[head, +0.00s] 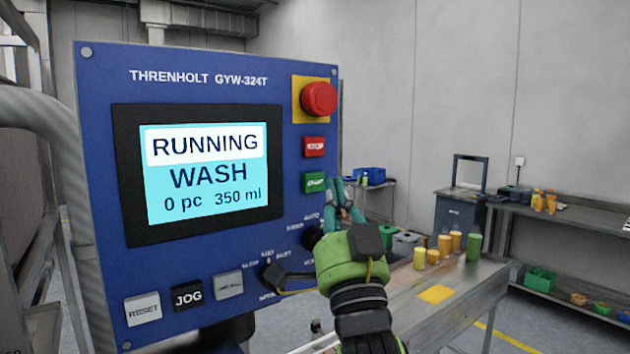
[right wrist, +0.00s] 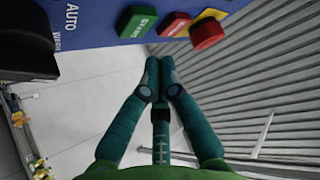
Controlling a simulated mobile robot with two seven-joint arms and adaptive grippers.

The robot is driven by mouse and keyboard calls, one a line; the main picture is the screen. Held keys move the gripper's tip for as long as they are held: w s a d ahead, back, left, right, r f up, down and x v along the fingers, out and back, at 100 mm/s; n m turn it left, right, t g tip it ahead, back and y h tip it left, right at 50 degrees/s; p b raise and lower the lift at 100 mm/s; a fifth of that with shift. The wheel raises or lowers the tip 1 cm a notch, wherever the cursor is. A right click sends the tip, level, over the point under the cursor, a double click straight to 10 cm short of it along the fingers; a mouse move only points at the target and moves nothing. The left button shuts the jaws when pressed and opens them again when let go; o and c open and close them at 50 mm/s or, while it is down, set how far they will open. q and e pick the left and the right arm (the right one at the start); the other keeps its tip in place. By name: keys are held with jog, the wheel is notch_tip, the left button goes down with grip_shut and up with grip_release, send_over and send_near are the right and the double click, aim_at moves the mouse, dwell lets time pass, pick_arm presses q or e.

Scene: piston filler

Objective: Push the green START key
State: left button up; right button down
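The green START key (head: 314,182) is on the right side of the blue control panel (head: 95,150), just below the red STOP key (head: 314,147). The panel's screen (head: 207,172) reads RUNNING, WASH, 0 pc, 350 ml. My right gripper (head: 338,184) is just right of the START key, its fingers pointing up. In the right wrist view its fingertips (right wrist: 152,62) are together, with nothing between them. There the START key (right wrist: 137,22) lies up and left of the tips. Whether they touch the key I cannot tell. My left gripper is not in view.
A red emergency mushroom button (head: 319,98) stands out above the STOP key. RESET (head: 142,309), JOG (head: 187,296) and a grey key (head: 229,284) line the panel's bottom. Rotary selectors sit by my right gripper. A bench (head: 440,310) with several yellow containers stands behind at right.

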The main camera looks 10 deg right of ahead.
jog(key=s, duration=0.1)
jog(key=s+d, duration=0.1)
jog(key=s, duration=0.1)
jog(key=shift+d, duration=0.1)
